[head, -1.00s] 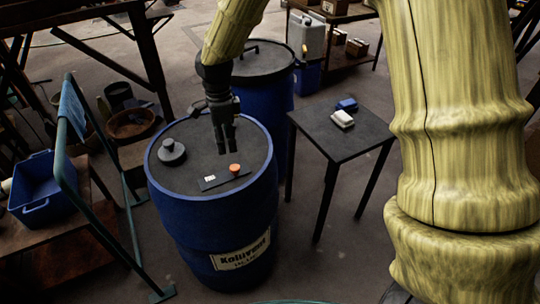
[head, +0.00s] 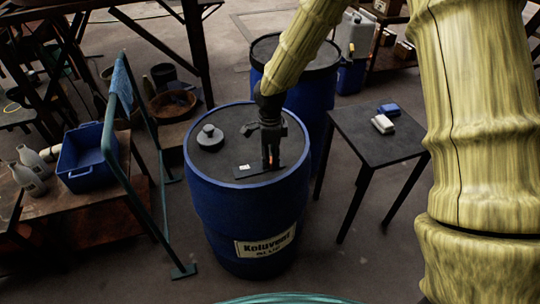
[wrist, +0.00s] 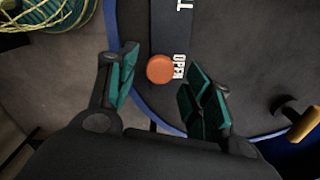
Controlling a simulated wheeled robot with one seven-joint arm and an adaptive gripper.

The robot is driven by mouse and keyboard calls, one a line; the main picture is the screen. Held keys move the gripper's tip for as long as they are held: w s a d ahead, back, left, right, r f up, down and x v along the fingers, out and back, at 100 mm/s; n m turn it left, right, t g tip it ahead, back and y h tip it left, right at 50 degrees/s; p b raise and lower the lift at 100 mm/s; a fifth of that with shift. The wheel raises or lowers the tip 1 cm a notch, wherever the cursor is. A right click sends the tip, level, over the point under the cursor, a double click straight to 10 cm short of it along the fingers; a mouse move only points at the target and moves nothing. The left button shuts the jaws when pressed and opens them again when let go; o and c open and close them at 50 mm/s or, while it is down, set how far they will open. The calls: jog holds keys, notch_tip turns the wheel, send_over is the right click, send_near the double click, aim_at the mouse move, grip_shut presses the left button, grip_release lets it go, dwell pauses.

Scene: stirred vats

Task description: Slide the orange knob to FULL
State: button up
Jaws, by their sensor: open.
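The orange knob (wrist: 160,69) is a round cap at one end of a dark strip (wrist: 176,32) on the blue drum's black lid. The word OPEN is printed beside it, and a second label farther along is cut off by the picture edge; I see no FULL. My gripper (wrist: 163,82) is open, its green-padded fingers on either side of the knob in the wrist view, with no clear contact. In the head view my gripper (head: 270,158) points down over the strip's right end and mostly hides the knob.
A grey capped bung (head: 210,138) stands on the same lid (head: 225,165). A small dark table (head: 375,140) with a white and a blue item stands right of the drum (head: 250,215). A second blue drum is behind. A green rail (head: 150,180) stands at left.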

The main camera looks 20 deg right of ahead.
jog(key=shift+f, duration=0.5)
